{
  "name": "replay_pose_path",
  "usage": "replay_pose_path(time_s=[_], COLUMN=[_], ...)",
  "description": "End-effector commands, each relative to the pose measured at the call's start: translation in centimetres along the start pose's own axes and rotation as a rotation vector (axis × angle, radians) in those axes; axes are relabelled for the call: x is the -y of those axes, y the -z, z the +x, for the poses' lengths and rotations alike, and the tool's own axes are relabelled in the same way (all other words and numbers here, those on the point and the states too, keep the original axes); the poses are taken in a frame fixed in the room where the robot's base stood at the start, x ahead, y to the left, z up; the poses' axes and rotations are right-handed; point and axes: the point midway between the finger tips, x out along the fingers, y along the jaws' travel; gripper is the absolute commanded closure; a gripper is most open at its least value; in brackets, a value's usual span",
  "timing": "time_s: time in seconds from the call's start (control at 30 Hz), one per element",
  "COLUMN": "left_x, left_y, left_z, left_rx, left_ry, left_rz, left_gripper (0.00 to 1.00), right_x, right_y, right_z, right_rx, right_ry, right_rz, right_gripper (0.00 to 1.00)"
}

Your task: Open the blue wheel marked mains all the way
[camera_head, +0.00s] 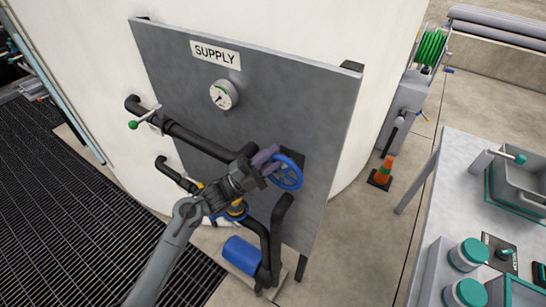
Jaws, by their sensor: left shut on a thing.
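The blue wheel (290,174) is mounted on the right part of the grey supply panel (290,100). My left gripper (268,167) is at the wheel's left side and shut on its rim. The gripper and wrist cover part of the wheel's left side. I cannot read a mains marking; a dark plate shows behind the wheel. How far the wheel is turned cannot be told. My right gripper is not in view.
Black pipes (195,140) run across the panel, with a green-tipped lever (134,124) and a gauge (223,94). A blue pump (241,254) sits below.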

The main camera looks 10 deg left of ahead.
Motion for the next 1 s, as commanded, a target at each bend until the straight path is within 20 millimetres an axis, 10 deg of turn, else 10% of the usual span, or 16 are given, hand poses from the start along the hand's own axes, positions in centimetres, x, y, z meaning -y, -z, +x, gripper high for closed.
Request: replay_pose_path(time_s=[0.17,0.2,0.3,1.0], left_x=[0.7,0.7,0.7,0.2], left_y=[0.5,0.5,0.5,0.1], left_z=[0.6,0.6,0.5,-1.1], left_rx=[-0.018,-0.018,-0.017,-0.005], left_ry=[0.013,0.013,0.012,0.003], left_rz=[0.006,0.006,0.006,0.004], left_gripper=[1.00,0.74,0.60,0.60], right_x=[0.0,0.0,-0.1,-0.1], right_y=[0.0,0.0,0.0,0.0], right_z=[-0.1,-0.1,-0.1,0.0], right_rx=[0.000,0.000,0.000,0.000], right_ry=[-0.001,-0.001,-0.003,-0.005], right_rz=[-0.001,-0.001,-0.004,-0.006], right_gripper=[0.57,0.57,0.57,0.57])
